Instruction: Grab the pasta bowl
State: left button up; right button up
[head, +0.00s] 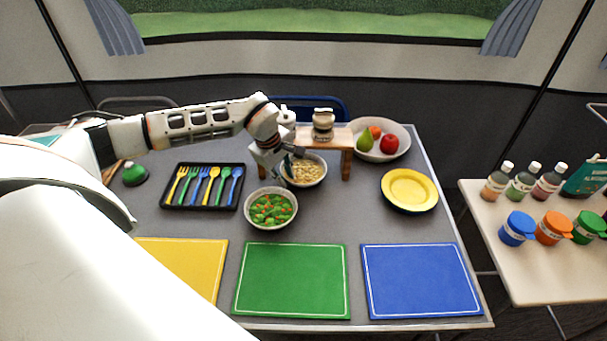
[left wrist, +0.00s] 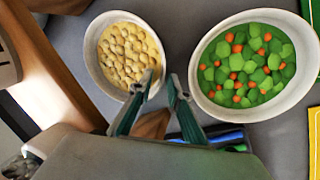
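The pasta bowl (head: 312,185) is a white bowl of pale pasta on the grey table, in front of a small wooden stand. It also shows in the left wrist view (left wrist: 91,48). My left gripper (head: 292,164) reaches down at the bowl's left side in the head view. Whether either touches the rim I cannot tell. My right gripper is not in view.
A bowl of peas and carrots (head: 270,225) stands close in front. The wooden stand (head: 310,142) holds a jar (head: 323,125). A fruit bowl (head: 397,150), yellow plate (head: 409,190), cutlery tray (head: 202,207) and yellow, green (head: 291,281) and blue boards surround it.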

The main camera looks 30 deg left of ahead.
pick_arm(q)
grip_shut()
jog(key=shift+r, duration=0.1)
